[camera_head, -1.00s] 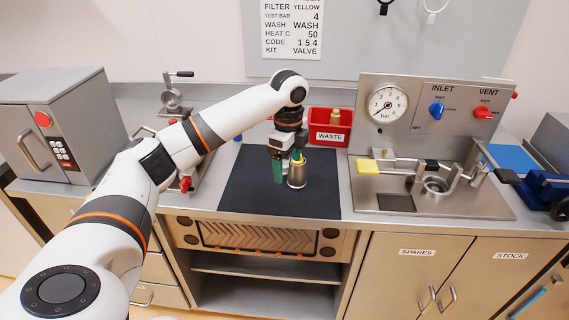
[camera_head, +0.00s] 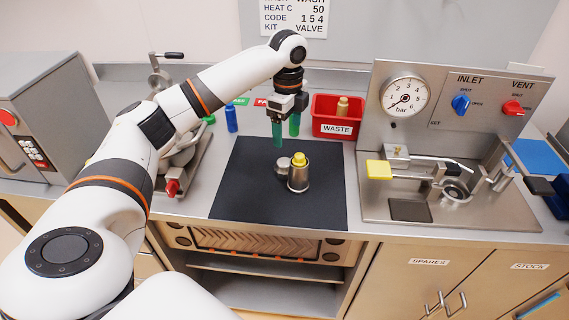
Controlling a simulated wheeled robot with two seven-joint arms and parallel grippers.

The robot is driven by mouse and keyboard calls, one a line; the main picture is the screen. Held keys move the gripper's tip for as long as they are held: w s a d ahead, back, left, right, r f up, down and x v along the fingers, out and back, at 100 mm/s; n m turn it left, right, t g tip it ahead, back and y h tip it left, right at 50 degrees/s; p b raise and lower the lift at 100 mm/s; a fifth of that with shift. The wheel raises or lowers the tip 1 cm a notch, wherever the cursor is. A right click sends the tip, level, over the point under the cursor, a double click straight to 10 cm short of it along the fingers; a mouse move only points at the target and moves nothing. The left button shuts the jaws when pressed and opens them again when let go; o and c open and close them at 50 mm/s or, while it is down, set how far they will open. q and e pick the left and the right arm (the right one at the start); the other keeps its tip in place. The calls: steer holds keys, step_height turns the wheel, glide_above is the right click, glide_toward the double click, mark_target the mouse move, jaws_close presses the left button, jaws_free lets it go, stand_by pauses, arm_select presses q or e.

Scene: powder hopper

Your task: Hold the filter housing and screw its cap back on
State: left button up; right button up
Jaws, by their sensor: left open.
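The filter housing (camera_head: 298,180) is a metal cup standing upright on the black mat (camera_head: 240,195). A yellow piece (camera_head: 299,160) shows at its top. A short round metal piece (camera_head: 282,166), which looks like the cap, sits on the mat just left of and behind the housing; I cannot tell if they touch. My left gripper (camera_head: 286,140) has green fingers spread apart with nothing between them. It hangs fingers down, above and behind the housing, clear of it. My right gripper is not in view.
A red WASTE bin (camera_head: 338,117) stands behind the mat's right corner. A steel panel with a gauge (camera_head: 405,95) and a clamp fixture (camera_head: 450,190) are to the right. A fixture with a red knob (camera_head: 172,187) and a blue bottle (camera_head: 231,118) are left. The mat's front is clear.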

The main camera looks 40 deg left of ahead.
arm_select(q)
glide_above(286, 162)
step_height(286, 162, down, 7)
steer(key=shift+w+d+r+p, duration=0.1)
steer(key=shift+p, duration=0.25)
steer(key=shift+f, duration=0.2)
step_height(286, 162, down, 5)
steer(key=shift+r+p, duration=0.1)
steer(key=shift+p, duration=0.35)
steer(key=shift+f, duration=0.2)
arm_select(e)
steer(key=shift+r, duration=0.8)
arm_select(q)
steer(key=shift+c, duration=0.3)
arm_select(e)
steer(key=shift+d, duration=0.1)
arm_select(q)
steer(key=c, duration=1)
steer(key=shift+r, duration=0.1)
